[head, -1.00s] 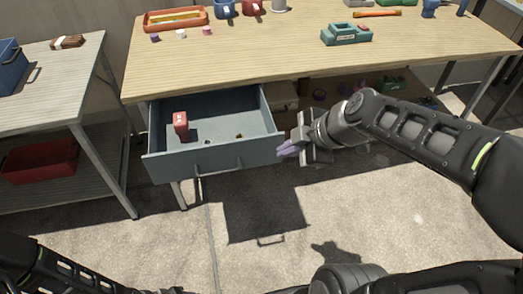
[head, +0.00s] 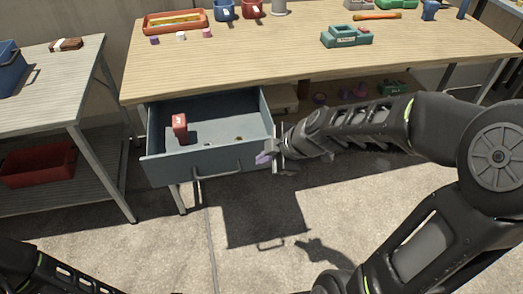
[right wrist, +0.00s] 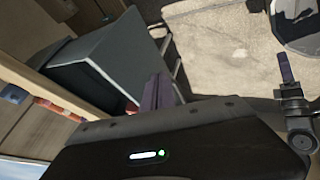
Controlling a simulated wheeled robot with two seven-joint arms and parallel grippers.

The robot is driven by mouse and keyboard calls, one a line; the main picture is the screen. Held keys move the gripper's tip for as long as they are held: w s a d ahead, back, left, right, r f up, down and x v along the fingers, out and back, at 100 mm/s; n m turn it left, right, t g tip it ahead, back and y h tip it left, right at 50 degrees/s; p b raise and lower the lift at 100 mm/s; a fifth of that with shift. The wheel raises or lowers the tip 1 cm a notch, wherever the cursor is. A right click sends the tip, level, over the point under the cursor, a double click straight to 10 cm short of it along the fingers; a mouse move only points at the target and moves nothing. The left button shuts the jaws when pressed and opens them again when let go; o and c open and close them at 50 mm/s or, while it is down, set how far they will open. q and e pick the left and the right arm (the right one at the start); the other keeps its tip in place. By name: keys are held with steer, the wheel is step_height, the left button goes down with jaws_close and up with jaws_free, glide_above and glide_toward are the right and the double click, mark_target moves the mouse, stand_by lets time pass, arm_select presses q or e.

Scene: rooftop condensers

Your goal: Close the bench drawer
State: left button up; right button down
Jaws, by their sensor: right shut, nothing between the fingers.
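The bench drawer (head: 215,164) is grey-blue and stands pulled out under the wooden bench top, with a bar handle on its front. A red block (head: 180,126) and a few small pieces lie inside it. My right gripper (head: 264,159) is shut and empty, with purple fingertips at the right end of the drawer front. I cannot tell whether it touches the drawer. In the right wrist view the drawer (right wrist: 95,65) is at the left and the shut fingers (right wrist: 157,92) are beside it. My left gripper does not show; only part of my left arm is at the bottom left.
The bench top (head: 260,55) holds an orange tray (head: 175,21), mugs and a green tool case (head: 346,36). A side table (head: 50,80) with a red bin (head: 38,163) below stands at the left. The floor before the drawer is clear.

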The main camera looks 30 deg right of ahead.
mark_target(253, 154)
steer(key=w, duration=0.2)
steer(key=shift+w+d+r, duration=0.2)
steer(key=shift+w+d, duration=0.15)
steer(key=shift+d, duration=0.05)
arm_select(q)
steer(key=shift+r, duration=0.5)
arm_select(e)
steer(key=shift+w, duration=0.1)
steer(key=shift+w, duration=0.1)
